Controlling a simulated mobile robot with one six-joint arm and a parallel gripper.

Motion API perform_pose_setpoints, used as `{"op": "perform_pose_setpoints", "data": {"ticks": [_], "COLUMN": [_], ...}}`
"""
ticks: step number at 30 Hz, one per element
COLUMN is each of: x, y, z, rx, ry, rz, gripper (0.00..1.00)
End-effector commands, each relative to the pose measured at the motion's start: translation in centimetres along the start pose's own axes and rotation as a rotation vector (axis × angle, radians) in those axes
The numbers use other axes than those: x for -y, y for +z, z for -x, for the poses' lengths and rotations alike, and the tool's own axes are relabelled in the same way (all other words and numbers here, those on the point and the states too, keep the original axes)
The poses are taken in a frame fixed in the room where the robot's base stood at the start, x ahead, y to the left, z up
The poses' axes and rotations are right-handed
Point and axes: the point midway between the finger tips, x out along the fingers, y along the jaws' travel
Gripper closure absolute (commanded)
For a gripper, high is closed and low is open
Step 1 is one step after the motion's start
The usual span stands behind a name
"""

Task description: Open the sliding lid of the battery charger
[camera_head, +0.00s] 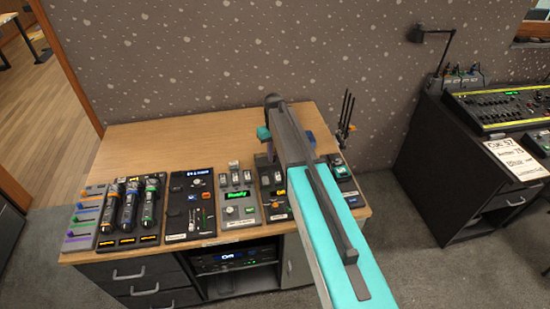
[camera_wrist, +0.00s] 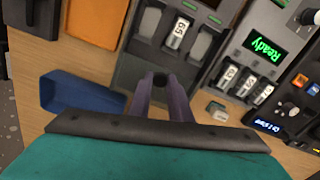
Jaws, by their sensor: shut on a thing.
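The battery charger (camera_wrist: 130,75) appears to be the dark grey unit in the upper middle of the wrist view, with long bays and a battery (camera_wrist: 177,33) marked 65 in one of them. In the head view the charger (camera_head: 264,180) is partly covered by my arm. My gripper (camera_wrist: 161,80) has its purple fingers at the charger's near edge, closed around a small dark tab (camera_wrist: 160,79), which seems to be the lid's handle. How far the lid is open cannot be told. The fingertips are hidden in the head view.
A unit reading Ready (camera_head: 238,197) stands beside the charger, with upright batteries at its back. A blue tray (camera_wrist: 80,98) lies on the wooden table (camera_head: 165,142) near my gripper. A small grey-green block (camera_wrist: 216,111) lies close by. The table's back left is clear.

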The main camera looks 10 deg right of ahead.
Motion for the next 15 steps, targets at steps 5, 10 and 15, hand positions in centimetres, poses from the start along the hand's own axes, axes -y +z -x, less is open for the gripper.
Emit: {"op": "perform_pose_setpoints", "data": {"ticks": [5,10,15], "x": [0.06,0.05,0.03], "y": [-0.01,-0.01,0.00], "z": [0.03,0.03,0.02], "rx": [-0.001,-0.001,-0.001], "ry": [-0.001,-0.001,-0.001], "rz": [-0.001,-0.001,-0.001], "gripper": [1.00,0.71,0.63]}}
